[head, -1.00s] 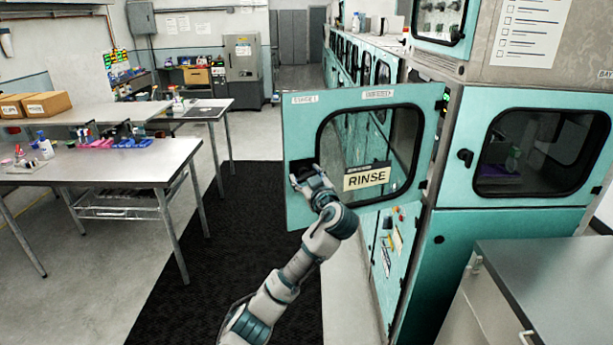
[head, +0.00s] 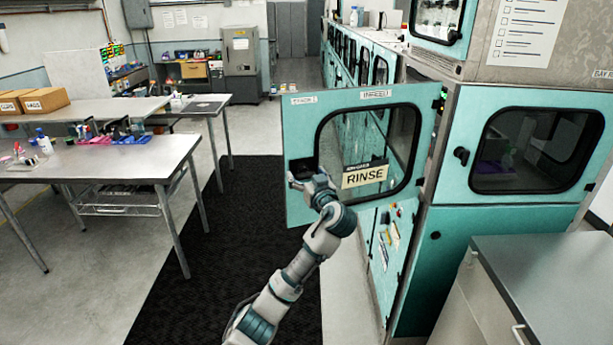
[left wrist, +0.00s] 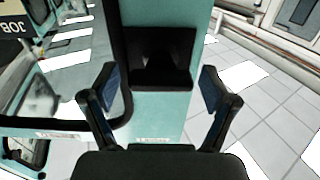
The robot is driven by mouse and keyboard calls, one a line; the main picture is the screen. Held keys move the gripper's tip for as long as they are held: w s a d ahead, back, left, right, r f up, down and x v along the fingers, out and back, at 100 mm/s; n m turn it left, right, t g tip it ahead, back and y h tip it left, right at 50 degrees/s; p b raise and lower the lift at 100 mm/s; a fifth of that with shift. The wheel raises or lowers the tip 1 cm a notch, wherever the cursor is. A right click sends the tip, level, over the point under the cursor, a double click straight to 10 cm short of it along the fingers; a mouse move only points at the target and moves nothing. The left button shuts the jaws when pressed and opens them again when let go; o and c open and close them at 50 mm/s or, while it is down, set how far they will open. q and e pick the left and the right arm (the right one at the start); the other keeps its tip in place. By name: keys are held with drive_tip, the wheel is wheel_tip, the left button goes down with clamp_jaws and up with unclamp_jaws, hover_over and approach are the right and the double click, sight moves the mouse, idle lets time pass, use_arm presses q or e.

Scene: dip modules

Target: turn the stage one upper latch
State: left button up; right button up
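The teal stage one door (head: 298,125) is swung open, with a window, a "RINSE" sign and an "INFEED" label. Its black latch (head: 302,165) is at the left edge of the door, and the latch also shows in the left wrist view (left wrist: 160,58). My left gripper (head: 297,182) is just below and in front of the latch. In the left wrist view my left gripper (left wrist: 162,92) has its fingers spread wide on either side of the latch, with nothing between them held. My right gripper is not in view.
A teal cabinet (head: 450,215) with a second windowed door stands right of the open door. A grey counter (head: 545,265) is at the lower right. A metal table (head: 110,165) with small items is at the left. The black floor mat (head: 215,245) is clear.

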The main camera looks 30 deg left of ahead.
use_arm(q)
drive_tip(key=v, duration=1.2)
drive_tip(key=shift+a, duration=0.1)
